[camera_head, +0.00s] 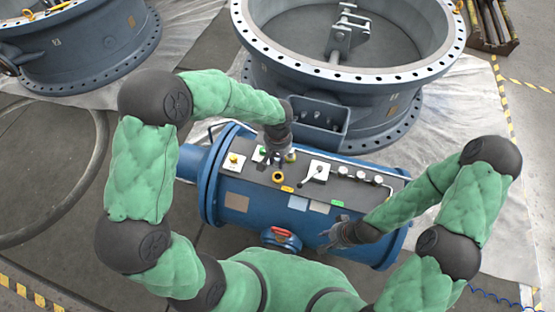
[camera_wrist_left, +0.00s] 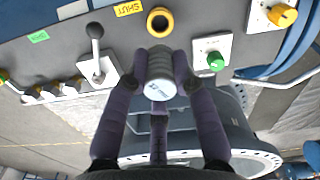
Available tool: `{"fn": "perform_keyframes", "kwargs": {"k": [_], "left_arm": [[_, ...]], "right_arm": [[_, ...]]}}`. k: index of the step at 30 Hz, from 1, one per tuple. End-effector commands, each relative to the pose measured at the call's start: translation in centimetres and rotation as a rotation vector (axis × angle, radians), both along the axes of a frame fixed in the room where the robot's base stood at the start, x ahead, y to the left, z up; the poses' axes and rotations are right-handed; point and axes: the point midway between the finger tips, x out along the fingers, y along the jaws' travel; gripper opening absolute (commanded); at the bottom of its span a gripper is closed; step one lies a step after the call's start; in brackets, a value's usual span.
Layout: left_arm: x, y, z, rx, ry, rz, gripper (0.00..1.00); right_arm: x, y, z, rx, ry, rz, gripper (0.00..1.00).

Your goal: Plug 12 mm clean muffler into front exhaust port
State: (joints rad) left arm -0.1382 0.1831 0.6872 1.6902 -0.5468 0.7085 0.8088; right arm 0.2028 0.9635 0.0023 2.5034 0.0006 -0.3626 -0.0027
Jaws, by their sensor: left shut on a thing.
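In the left wrist view my left gripper (camera_wrist_left: 160,100) is shut on a grey ribbed cylinder with a pale end face, the muffler (camera_wrist_left: 164,72). A yellow ring with a dark opening (camera_wrist_left: 160,21) lies just beyond the muffler on the grey panel; I cannot tell if they touch. In the head view the left gripper (camera_head: 272,157) is over the panel, just above the yellow ring (camera_head: 278,177) in the picture. The muffler is hard to make out there. My right gripper (camera_head: 338,236) is by the blue cylinder's front side; its finger opening is unclear. No port is labelled front exhaust legibly.
The blue cylinder (camera_head: 235,185) carries a lever (camera_head: 315,172), a yellow knob (camera_wrist_left: 283,15), a green knob (camera_wrist_left: 216,61) and several small fittings. A red-handled part (camera_head: 281,236) is at its front. A large flanged valve (camera_head: 345,75) stands behind.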

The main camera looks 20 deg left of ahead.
Motion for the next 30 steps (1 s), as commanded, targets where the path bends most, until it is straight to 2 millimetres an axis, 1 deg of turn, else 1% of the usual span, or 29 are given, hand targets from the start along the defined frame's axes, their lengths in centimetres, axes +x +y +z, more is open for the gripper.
{"fn": "perform_keyframes", "kwargs": {"k": [21, 25, 30], "left_arm": [[0.0, 0.0, -5.9, 0.000, -0.001, 0.000, 0.00], [0.0, 0.0, -6.6, 0.000, -0.001, 0.000, 0.00], [0.0, 0.0, -6.9, 0.000, -0.001, 0.000, 0.00]], "right_arm": [[0.0, 0.0, -4.2, 0.000, 0.000, 0.000, 0.34], [0.0, 0.0, -4.8, 0.000, 0.000, 0.000, 0.34], [0.0, 0.0, -5.0, 0.000, 0.000, 0.000, 0.34]]}}
